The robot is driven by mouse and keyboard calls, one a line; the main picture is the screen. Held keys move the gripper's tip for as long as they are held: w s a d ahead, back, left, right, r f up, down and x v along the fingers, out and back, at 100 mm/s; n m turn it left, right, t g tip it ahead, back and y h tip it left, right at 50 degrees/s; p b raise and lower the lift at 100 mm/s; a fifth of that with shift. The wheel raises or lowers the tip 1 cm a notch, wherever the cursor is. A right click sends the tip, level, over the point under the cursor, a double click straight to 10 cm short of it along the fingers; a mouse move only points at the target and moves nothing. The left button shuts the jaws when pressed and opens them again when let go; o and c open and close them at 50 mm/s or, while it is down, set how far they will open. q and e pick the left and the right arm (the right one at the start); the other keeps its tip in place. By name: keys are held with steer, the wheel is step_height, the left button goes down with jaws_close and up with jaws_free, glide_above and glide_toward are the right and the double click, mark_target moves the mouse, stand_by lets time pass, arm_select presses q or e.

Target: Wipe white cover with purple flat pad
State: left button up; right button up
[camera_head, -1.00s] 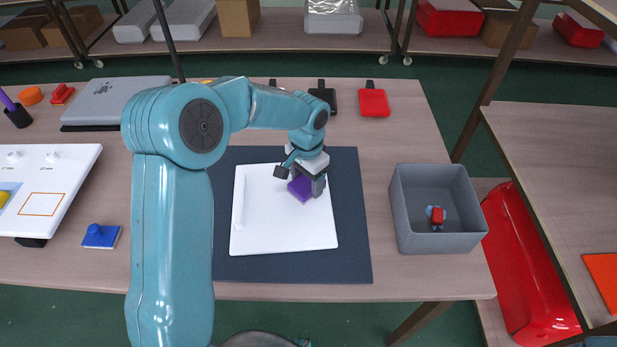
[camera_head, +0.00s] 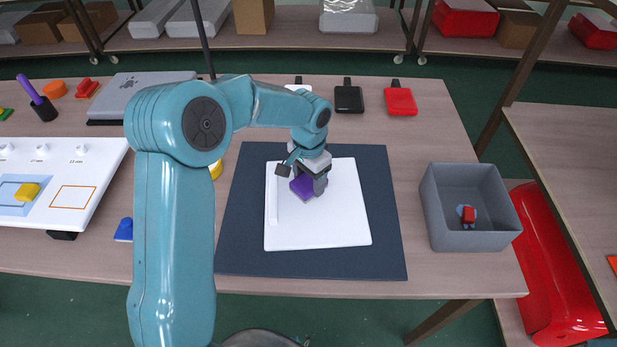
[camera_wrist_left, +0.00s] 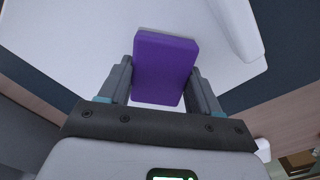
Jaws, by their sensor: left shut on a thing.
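The white cover (camera_head: 330,218) lies flat on a dark mat (camera_head: 240,250) on the table, with a raised ridge along its left side. My left gripper (camera_head: 312,186) is over the cover's upper left part and is shut on the purple flat pad (camera_head: 301,187). In the left wrist view the purple pad (camera_wrist_left: 165,68) sits between the two fingers (camera_wrist_left: 160,90), with the white cover (camera_wrist_left: 80,35) behind it. The pad is at or just above the cover; I cannot tell whether it touches. My right gripper is not in view.
A grey bin (camera_head: 438,212) with a small red and blue item stands right of the mat. Black (camera_head: 348,98) and red (camera_head: 400,101) items lie behind the mat. A white board (camera_head: 60,190) is at the left. The mat around the cover is clear.

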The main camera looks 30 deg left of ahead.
arm_select(q)
steer(key=shift+s+a, duration=0.15)
steer(key=shift+a, duration=0.15)
steer(key=shift+s+a+r+p, duration=0.15)
steer(key=shift+r+p, duration=0.15)
steer(key=shift+r, duration=0.3)
steer(key=shift+s+a+r+p, duration=0.1)
steer(key=shift+r+p, duration=0.15)
steer(key=shift+r, duration=0.35)
steer(key=shift+w+d+r+p, duration=0.25)
steer(key=shift+d+r+p, duration=0.1)
steer(key=shift+r, duration=0.1)
steer(key=shift+s+a+r+p, duration=0.1)
steer(key=shift+a+r+p, duration=0.1)
steer(key=shift+r+p, duration=0.75)
step_height(320, 180, up, 2)
steer(key=shift+d+r+p, duration=0.15)
steer(key=shift+r+p, duration=0.1)
steer(key=shift+p, duration=0.4)
steer(key=shift+r, duration=0.3)
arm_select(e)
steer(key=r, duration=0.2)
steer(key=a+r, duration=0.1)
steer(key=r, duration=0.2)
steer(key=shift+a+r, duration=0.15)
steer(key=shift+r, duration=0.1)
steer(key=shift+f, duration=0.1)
